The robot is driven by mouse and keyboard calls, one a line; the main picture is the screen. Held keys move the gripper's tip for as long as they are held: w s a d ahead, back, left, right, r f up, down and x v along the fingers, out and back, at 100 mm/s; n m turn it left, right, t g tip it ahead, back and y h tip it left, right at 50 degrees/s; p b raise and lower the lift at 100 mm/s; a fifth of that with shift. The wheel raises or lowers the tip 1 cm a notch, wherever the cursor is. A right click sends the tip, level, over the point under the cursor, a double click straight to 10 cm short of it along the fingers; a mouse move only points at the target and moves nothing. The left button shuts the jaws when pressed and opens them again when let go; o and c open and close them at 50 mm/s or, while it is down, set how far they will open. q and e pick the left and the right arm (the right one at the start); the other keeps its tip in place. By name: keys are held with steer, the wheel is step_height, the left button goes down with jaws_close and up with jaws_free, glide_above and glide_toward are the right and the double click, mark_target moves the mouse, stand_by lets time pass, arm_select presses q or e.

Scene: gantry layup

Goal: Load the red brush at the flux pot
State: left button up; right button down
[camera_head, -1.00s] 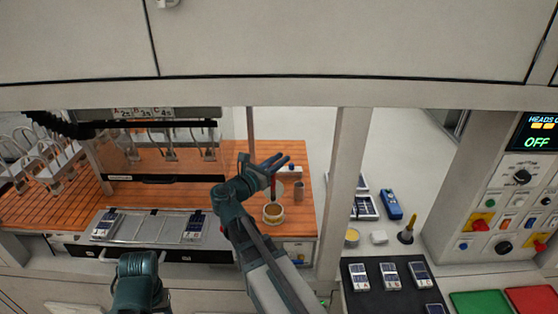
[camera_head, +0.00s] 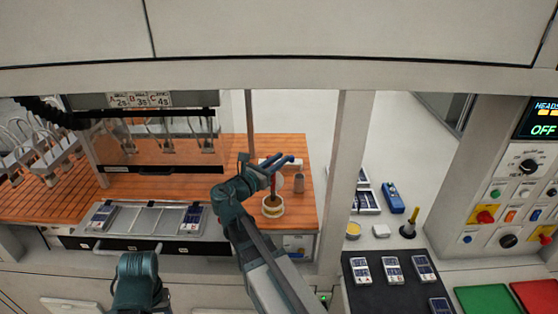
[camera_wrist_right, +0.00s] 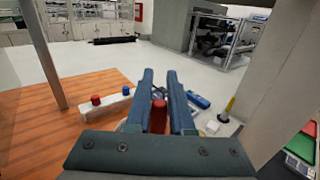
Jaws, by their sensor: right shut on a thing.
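My right gripper (camera_head: 284,163) is over the wooden bench and is shut on the red brush (camera_head: 273,182). In the right wrist view the brush's red handle (camera_wrist_right: 158,117) stands between the two blue fingers (camera_wrist_right: 160,95). The brush hangs about upright, and its lower end reaches into the mouth of the cream flux pot (camera_head: 273,213). The bristles are hidden, and I cannot tell how deep they are. My left arm shows at the bottom left of the head view, but its fingers are out of sight.
A white block with red and blue knobs (camera_wrist_right: 112,102) lies behind the gripper. A pale post (camera_head: 345,190) rises to the right. A metal tray with panels (camera_head: 146,222) lies to the left.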

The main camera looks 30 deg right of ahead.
steer(key=shift+f+b, duration=0.6)
steer(key=shift+f, duration=0.05)
stand_by(1.5)
steer(key=shift+r, duration=0.15)
step_height(320, 180, up, 7)
steer(key=p, duration=0.7)
stand_by(0.3)
